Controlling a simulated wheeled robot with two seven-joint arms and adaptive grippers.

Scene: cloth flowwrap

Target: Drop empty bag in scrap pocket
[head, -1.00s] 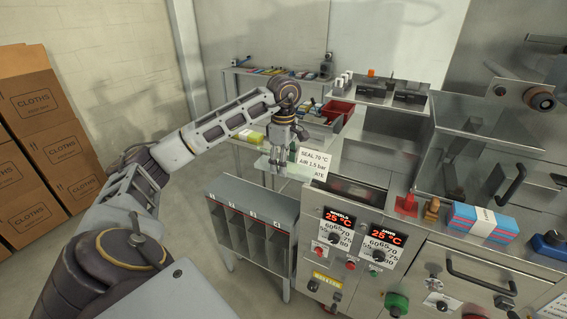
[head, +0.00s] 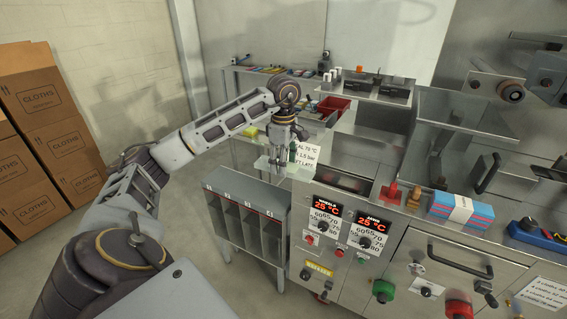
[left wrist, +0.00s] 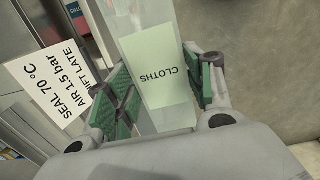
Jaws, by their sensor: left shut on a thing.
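My left gripper (head: 277,158) is shut on a clear flat bag (head: 267,167) with a pale green panel. In the left wrist view the bag (left wrist: 148,28) lies between the green finger pads, and its panel reads CLOTHS. No cloth shows inside it. The gripper and bag hang above and behind a grey rack (head: 243,188) with several open upright pockets. The pocket labels are too small to read, so I cannot tell which is the scrap pocket. My right gripper is out of view.
A sign (head: 303,155) reading SEAL 70 °C stands just right of the gripper. The steel machine (head: 320,262) with dials is right of the rack. A red bin (head: 333,106) and shelf (head: 240,70) are behind. Brown boxes (head: 42,97) stand left; floor between is clear.

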